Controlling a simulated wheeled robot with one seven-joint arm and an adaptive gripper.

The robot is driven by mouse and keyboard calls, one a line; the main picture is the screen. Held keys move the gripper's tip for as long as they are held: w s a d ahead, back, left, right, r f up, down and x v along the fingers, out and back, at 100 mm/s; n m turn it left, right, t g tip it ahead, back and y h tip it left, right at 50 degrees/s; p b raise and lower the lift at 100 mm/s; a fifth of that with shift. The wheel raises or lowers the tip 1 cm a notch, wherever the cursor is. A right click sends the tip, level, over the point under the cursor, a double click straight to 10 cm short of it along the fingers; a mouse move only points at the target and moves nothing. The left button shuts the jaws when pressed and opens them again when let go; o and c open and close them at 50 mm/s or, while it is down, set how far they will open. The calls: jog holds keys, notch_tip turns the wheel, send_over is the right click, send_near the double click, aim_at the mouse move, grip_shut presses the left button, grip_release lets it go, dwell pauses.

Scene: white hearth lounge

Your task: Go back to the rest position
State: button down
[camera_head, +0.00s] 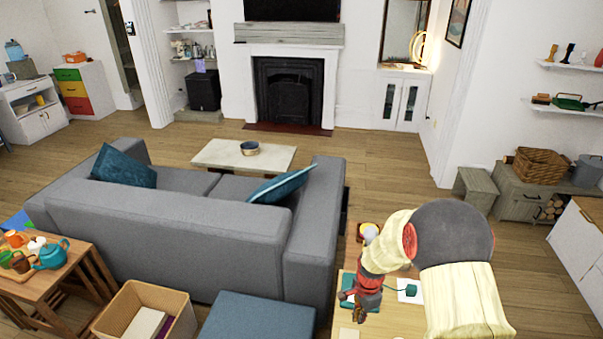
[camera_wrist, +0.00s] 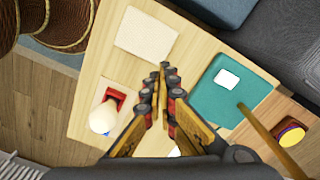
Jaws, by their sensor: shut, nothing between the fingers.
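My gripper (camera_head: 359,306) is over the light wooden table in the head view, at the end of my arm, which reaches in from the right. In the wrist view my gripper (camera_wrist: 165,72) points down at the tabletop (camera_wrist: 95,75), its fingers together with nothing between them. A teal board (camera_wrist: 222,108) with a small white piece (camera_wrist: 227,79) lies to the right of the fingers. A cream square (camera_wrist: 146,38) lies beyond the fingertips. A red item (camera_wrist: 114,97) with a pale rounded object (camera_wrist: 103,117) sits at left on a white patch.
A yellow and red round item (camera_wrist: 291,134) lies near the table's right side in the wrist view. A grey sofa (camera_head: 180,243), a blue ottoman (camera_head: 257,318) and a woven bin (camera_head: 150,303) stand left of the table. Open wooden floor (camera_head: 400,185) lies beyond it.

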jog(key=shift+s+n, duration=0.1)
jog(key=shift+n, duration=0.4)
jog(key=shift+f+n, duration=0.1)
jog(key=shift+n, duration=0.2)
jog(key=s+n+g, duration=0.2)
jog(key=s+n, duration=0.1)
jog(key=s, duration=0.3)
jog(key=s+r+n+t, duration=0.2)
jog(key=s+r, duration=0.4)
jog(key=r, duration=0.7)
jog(key=s+r+n+t, duration=0.3)
jog(key=s+r, duration=0.3)
jog(key=r, duration=0.7)
jog(key=s+r+n+t, duration=0.2)
jog(key=s+r+n, duration=0.2)
jog(key=s+r, duration=0.3)
notch_tip(320, 180, up, 6)
jog(key=shift+f+n+t, duration=0.1)
jog(key=shift+n+t, duration=0.2)
